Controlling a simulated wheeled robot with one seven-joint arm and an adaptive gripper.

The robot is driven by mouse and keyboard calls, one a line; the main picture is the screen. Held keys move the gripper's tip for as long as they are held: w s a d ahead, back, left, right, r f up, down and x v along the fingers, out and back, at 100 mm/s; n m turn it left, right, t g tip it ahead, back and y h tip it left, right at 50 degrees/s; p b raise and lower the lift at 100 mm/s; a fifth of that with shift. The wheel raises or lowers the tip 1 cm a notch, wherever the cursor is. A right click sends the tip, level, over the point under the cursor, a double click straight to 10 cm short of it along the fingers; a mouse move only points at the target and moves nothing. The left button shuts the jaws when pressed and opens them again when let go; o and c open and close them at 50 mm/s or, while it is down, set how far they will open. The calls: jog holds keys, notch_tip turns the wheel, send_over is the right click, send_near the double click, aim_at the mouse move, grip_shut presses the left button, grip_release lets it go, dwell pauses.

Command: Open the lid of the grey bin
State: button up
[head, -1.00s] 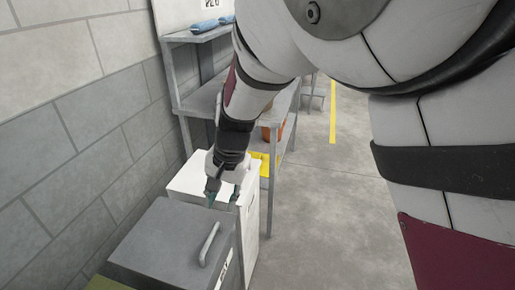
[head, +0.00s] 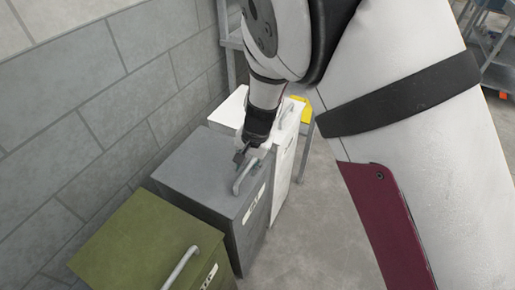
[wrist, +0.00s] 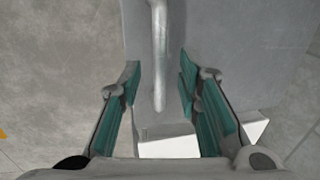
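The grey bin (head: 205,178) stands against the block wall with its lid closed. A light grey bar handle (head: 243,178) is fixed on its lid near the right edge. My gripper (head: 248,160) is at the far end of this handle, just over the lid. In the wrist view my gripper (wrist: 160,80) is open, with teal-lined fingers on both sides of the handle (wrist: 160,50). The fingers look apart from the handle; whether either touches it cannot be told.
A green bin (head: 150,240) with its own handle stands nearer, beside the grey one. A white bin (head: 232,108) stands on the far side, partly behind my arm. The block wall (head: 90,110) runs along the left. Floor (head: 310,225) to the right is clear.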

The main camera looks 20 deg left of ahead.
jog(key=shift+f, duration=0.45)
grip_shut()
jog(key=shift+a+r, duration=0.1)
jog(key=shift+r, duration=0.05)
